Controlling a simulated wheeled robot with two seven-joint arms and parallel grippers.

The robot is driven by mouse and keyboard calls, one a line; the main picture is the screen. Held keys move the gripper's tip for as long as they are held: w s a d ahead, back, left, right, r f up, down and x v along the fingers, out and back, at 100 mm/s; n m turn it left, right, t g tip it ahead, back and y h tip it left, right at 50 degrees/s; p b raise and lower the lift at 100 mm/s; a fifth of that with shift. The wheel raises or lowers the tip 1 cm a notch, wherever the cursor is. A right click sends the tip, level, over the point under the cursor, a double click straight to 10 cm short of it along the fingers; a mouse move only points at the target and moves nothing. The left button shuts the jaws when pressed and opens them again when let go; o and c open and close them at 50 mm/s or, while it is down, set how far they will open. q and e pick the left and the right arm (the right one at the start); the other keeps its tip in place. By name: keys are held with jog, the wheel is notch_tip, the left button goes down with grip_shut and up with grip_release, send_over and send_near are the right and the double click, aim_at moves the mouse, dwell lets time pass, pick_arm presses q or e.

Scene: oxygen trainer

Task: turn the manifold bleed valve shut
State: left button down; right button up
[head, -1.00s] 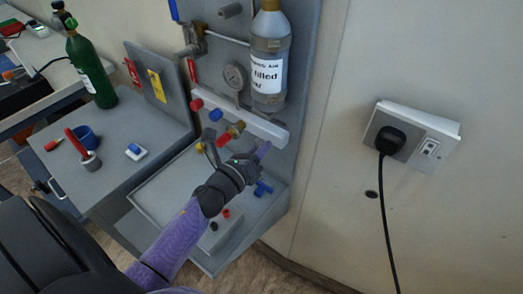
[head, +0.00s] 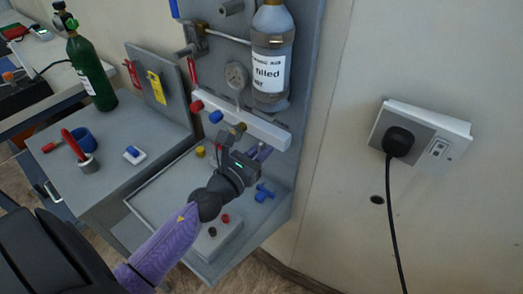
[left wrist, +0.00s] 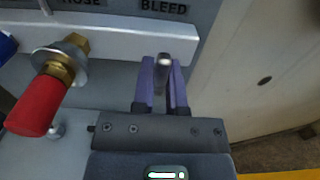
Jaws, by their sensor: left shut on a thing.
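The white manifold bar (head: 245,122) runs across the grey upright panel, with red, blue and brass fittings along it. The word BLEED (left wrist: 165,6) shows above the bar's right part in the left wrist view. The bleed valve shows there only as a small grey handle end (left wrist: 164,60) between my fingertips. My left gripper (head: 264,151) is at the right end of the bar, its purple fingers (left wrist: 164,82) shut on that handle. In the head view the gripper hides most of the valve, so its exact angle is unclear. My right gripper is not in view.
A red-handled brass fitting (left wrist: 45,88) sits close left of my gripper. A labelled bottle (head: 270,65) and a gauge (head: 236,76) are above. A blue fitting (head: 264,192) lies on the tray below. A wall socket with a black plug (head: 398,141) is to the right.

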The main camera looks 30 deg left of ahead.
pick_arm(q)
jog(key=shift+f, duration=0.15)
jog(key=c, duration=0.7)
grip_release()
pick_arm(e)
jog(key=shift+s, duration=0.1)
pick_arm(q)
jog(key=shift+o, duration=0.2)
jog(key=shift+s, duration=0.1)
jog(key=s+b, duration=0.2)
jog(key=s, duration=0.7)
jog(key=shift+s+a, duration=0.4)
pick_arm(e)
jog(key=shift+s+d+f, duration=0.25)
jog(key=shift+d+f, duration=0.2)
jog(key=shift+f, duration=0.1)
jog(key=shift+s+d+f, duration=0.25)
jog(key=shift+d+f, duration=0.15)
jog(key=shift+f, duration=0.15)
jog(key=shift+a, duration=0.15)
